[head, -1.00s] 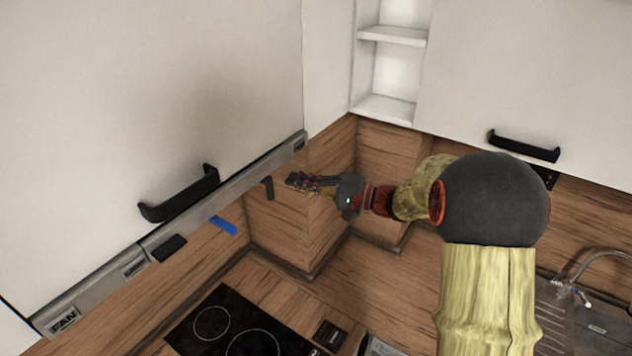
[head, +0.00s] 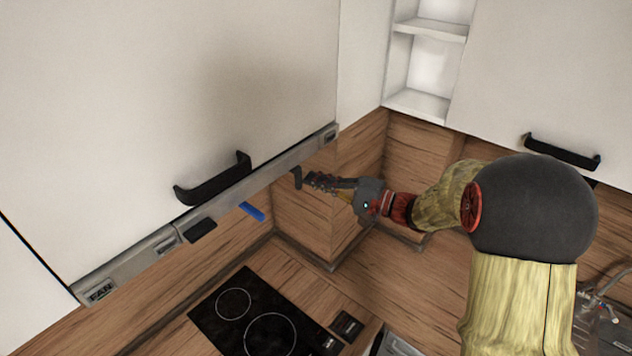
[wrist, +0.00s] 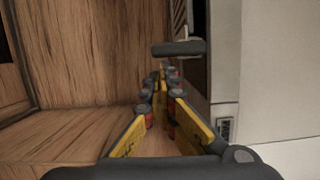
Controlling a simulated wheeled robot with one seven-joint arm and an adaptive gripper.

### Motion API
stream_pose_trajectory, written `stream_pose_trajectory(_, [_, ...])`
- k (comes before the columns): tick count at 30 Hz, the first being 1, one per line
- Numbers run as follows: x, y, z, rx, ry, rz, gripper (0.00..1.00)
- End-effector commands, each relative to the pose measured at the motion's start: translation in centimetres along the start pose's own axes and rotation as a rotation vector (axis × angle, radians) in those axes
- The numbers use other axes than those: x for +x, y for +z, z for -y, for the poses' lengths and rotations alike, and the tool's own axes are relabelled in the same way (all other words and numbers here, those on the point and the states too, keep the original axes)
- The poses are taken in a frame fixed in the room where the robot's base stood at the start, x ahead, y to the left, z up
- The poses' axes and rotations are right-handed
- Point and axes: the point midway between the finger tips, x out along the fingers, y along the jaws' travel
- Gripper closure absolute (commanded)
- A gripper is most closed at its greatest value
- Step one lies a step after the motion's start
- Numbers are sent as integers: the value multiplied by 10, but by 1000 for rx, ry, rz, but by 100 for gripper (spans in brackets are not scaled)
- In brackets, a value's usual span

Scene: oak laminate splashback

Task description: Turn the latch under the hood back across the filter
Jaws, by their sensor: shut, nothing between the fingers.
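A dark latch (head: 296,177) hangs below the hood's front strip (head: 240,193), near its right end. In the wrist view the latch (wrist: 178,48) is a dark bar standing just beyond the fingertips, a little to their right. My gripper (head: 312,180) is at the right of the latch, very close to it; I cannot tell whether they touch. My gripper's yellow-sided fingers also show in the wrist view (wrist: 161,75), with their tips together and nothing between them. The filter is hidden under the hood in the head view; a dark slatted strip at the wrist view's top may be part of it.
A blue piece (head: 252,212) hangs below the hood, left of the latch. A black cabinet handle (head: 213,180) sticks out above. The black hob (head: 262,318) lies below. Wood-faced walls (head: 330,220) stand behind my gripper.

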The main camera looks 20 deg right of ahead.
Motion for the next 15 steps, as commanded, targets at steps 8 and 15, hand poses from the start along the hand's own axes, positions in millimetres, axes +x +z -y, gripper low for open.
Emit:
stream_pose_trajectory(8, [0, 2, -2, 40, -11, 0, 100])
stream_pose_trajectory(15, [1, 4, -4, 81, -22, 0, 100])
